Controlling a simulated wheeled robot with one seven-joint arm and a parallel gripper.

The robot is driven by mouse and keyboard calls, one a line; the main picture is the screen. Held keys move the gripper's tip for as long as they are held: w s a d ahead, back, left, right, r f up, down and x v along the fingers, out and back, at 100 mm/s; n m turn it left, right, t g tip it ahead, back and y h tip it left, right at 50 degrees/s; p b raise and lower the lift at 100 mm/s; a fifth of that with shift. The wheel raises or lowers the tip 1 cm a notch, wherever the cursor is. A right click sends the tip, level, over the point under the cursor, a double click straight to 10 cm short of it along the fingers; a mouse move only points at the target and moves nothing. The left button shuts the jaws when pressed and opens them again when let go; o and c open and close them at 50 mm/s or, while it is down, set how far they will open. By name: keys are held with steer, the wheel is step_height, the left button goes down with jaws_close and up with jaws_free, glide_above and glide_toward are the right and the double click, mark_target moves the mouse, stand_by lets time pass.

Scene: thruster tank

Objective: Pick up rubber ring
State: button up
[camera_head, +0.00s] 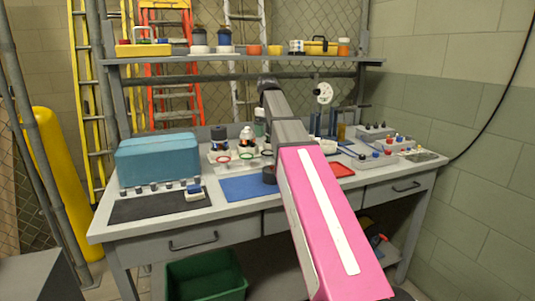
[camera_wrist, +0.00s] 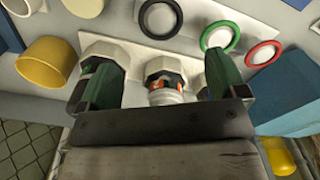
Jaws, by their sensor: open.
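Three rings lie on pale holders at the top of the wrist view: a black-edged ring (camera_wrist: 160,18), a green ring (camera_wrist: 220,37) and a red ring (camera_wrist: 263,53). I cannot tell which is the rubber ring. In the head view, the red ring (camera_head: 223,158) and green ring (camera_head: 245,155) lie on the bench. My gripper (camera_wrist: 165,72) is open, its two green-padded fingers apart. In the head view my arm largely hides the gripper.
A teal box (camera_head: 158,160) stands at the bench's left. A blue mat (camera_head: 247,188) lies in front of the rings, with a dark round piece (camera_head: 269,175) at its right. A yellow cup (camera_wrist: 46,62) is beside my gripper. Grey switch boxes (camera_head: 375,158) stand at right.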

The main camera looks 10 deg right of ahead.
mark_target(267, 152)
steer(key=shift+s+f, duration=0.1)
steer(key=shift+f, duration=4.05)
steer(key=shift+f, duration=0.2)
steer(key=c, duration=1)
